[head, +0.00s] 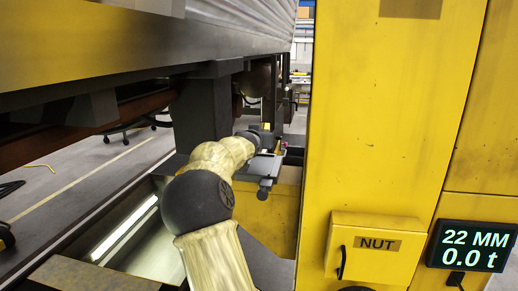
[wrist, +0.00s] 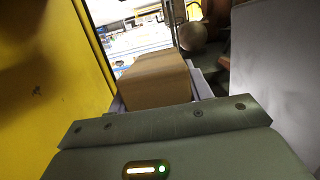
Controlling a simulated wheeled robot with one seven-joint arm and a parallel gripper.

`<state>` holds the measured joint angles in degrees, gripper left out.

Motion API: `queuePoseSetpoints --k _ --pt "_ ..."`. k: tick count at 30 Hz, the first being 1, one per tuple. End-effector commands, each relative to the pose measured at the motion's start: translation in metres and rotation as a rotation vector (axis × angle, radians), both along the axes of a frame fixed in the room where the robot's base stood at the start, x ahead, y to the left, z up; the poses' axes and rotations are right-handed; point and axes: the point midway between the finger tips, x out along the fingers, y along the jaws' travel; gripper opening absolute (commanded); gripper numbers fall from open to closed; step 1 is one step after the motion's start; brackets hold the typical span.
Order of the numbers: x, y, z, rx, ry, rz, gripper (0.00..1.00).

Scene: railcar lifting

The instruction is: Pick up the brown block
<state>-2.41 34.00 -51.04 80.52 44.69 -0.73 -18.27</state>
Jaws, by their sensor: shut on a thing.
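The brown block (wrist: 155,80) shows in the wrist view, just beyond the front plate of my gripper (wrist: 160,97). Grey finger parts show at its left and right sides, and my gripper is shut on it. The block's lower part is hidden behind the plate, so I cannot tell whether it rests on anything. In the head view my arm reaches forward to the gap beside the yellow column.
A tall yellow column (head: 390,120) with a box marked NUT (head: 376,248) stands close on the right in the head view. A display (head: 472,246) reads 22 MM and 0.0 t. The railcar underside (head: 130,45) hangs above left, with a dark vertical post (head: 200,110).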

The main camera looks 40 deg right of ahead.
Motion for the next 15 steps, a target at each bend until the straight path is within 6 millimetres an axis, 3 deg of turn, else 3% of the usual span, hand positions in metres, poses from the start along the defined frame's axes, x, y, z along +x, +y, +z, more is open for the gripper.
queuePoseSetpoints --k 4,15 --pt "0.0001 0.0001 0.0135 -0.002 -0.001 -0.001 0.24" --pt "-0.0002 0.0001 0.0151 0.001 -0.001 0.000 0.24"
